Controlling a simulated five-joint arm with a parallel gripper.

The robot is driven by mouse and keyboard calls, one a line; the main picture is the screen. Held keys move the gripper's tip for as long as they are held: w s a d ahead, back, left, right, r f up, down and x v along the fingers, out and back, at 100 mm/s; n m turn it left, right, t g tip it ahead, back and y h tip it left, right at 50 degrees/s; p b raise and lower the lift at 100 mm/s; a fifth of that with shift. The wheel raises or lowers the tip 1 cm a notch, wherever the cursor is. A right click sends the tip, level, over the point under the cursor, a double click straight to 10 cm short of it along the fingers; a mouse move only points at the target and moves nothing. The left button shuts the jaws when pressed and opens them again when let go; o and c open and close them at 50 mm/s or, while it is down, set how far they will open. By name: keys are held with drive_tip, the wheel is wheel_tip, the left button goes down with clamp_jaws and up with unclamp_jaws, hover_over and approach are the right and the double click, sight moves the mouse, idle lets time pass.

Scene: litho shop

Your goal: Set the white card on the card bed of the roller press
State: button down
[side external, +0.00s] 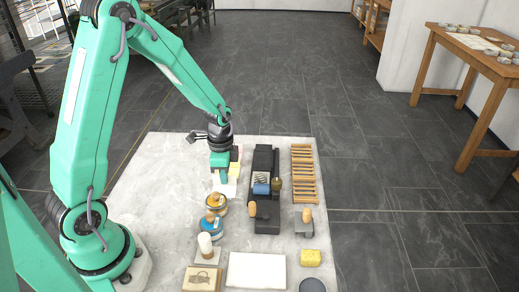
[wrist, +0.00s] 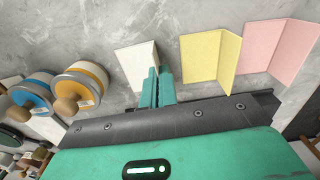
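Whether the card is between the fingers is hidden. My gripper (side external: 222,178) points down, left of the roller press. The dark roller press (side external: 265,160) has a blue roller (side external: 261,189). A dark flat part (side external: 267,222), possibly the card bed, lies at its near end.
A yellow card (wrist: 204,57) and a pink card (wrist: 273,46) stand beside the white one. Orange (side external: 216,201) and blue (side external: 211,223) tins stand nearer the camera. A wooden rack (side external: 304,173) is right of the press. The table's left part is clear.

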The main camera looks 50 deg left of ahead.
drive_tip(key=shift+r, duration=0.1)
drive_tip(key=shift+r, duration=2.4)
drive_tip(key=shift+w, duration=0.15)
drive_tip(key=w+r+n, duration=0.2)
drive_tip(key=w+n, duration=0.4)
drive_tip(key=n, duration=0.2)
drive_tip(key=w+a+r+n, duration=0.1)
drive_tip(key=w+r+n, duration=0.1)
drive_tip(key=w+n, duration=0.4)
drive_tip(key=n, duration=0.3)
drive_tip(key=shift+r+n, duration=0.3)
drive_tip(key=shift+f, duration=0.3)
drive_tip(key=shift+f, duration=2.95)
